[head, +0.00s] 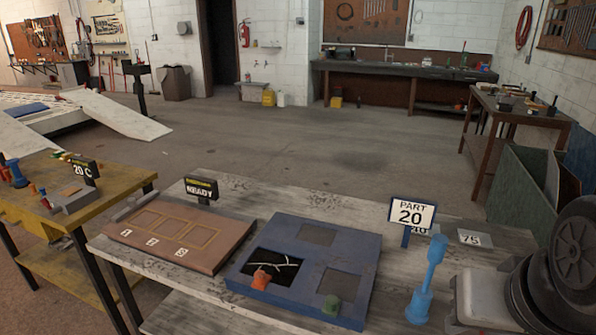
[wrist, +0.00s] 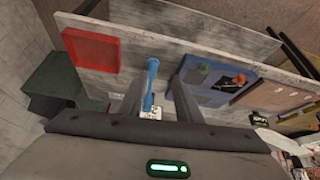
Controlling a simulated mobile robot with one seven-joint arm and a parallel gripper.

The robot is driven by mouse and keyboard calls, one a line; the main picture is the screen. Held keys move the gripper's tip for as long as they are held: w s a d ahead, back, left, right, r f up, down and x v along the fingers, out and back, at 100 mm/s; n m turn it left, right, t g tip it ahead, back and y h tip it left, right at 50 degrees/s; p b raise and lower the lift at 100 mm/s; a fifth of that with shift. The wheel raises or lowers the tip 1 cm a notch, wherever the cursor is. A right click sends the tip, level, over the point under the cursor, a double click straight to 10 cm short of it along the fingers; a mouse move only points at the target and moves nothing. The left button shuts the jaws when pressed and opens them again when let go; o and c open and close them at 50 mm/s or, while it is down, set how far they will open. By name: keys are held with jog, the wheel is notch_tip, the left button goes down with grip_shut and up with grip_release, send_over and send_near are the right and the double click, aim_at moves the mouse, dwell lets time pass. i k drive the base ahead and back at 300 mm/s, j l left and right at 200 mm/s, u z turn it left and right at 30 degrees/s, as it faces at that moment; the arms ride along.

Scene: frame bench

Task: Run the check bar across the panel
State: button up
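A blue panel (head: 310,262) lies on the worn bench (head: 255,200). It has two grey windows and a dark one with pale branching lines. An orange piece (head: 261,279) and a green piece (head: 331,305) sit on its near part. A blue bar with thickened ends (head: 428,278), probably the check bar, is right of the panel; I cannot tell if it stands or lies. In the wrist view, my gripper (wrist: 155,95) is open, with its fingers on either side of the blue bar (wrist: 150,85). No contact shows.
A brown board (head: 180,238) with outlined, numbered places and a READY sign (head: 201,189) is left of the panel. A PART 20 sign (head: 411,216) stands behind the bar. A red tray (wrist: 90,48) lies on the bench. A yellow-topped table (head: 75,210) is left.

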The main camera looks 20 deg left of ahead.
aim_at(133, 205)
jog(key=u, duration=1.6)
